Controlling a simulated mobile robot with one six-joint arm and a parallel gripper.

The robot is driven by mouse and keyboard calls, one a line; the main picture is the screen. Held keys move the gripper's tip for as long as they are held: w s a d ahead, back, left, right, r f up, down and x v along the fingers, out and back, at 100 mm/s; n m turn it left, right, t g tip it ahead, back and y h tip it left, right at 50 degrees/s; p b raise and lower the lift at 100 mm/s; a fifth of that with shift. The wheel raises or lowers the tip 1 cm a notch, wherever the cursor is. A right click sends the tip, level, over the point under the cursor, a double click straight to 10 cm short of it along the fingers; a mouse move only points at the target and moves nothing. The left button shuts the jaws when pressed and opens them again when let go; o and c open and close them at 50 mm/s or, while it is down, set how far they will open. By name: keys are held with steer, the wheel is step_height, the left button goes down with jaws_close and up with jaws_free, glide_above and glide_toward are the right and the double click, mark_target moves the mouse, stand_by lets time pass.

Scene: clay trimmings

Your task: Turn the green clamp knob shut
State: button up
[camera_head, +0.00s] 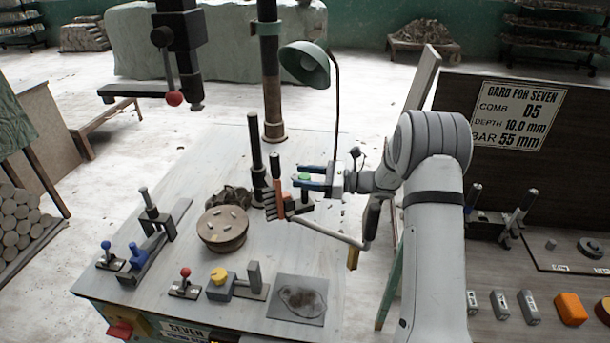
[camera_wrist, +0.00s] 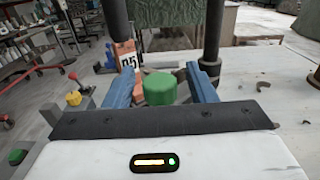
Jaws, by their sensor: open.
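The green clamp knob (camera_wrist: 159,89) sits between the two blue fingers of my gripper (camera_wrist: 165,82) in the wrist view. The fingers are open, with a gap on each side of the knob; I cannot tell whether either touches it. In the head view the knob (camera_head: 304,178) is a small green spot between the fingers of my gripper (camera_head: 308,180). An orange piece marked D5 (camera_wrist: 126,56) stands just beyond the knob, in front of a black post (camera_wrist: 116,18). The lower part of the knob is hidden.
A round wheel (camera_head: 222,230) with several clay pieces lies to the left. A red-knobbed lever (camera_head: 185,285), a yellow-knobbed block (camera_head: 220,282) and a dark plate (camera_head: 298,300) are at the table front. A green lamp (camera_head: 305,64) and a column (camera_head: 271,85) stand behind.

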steer(key=shift+a, duration=0.15)
steer(key=shift+c, duration=0.3)
steer(key=c, duration=0.9)
steer(key=shift+n+g, duration=0.4)
steer(key=n+g, duration=0.2)
steer(key=g, duration=0.2)
steer(key=shift+n, duration=0.3)
steer(key=shift+n+g+h+p, duration=0.25)
steer(key=shift+n+g, duration=0.65)
steer(key=shift+g, duration=0.6)
steer(key=shift+n+g+h+p, duration=0.15)
steer(key=shift+n+g+h, duration=0.2)
steer(key=shift+n+g, duration=0.85)
steer(key=shift+g, duration=0.5)
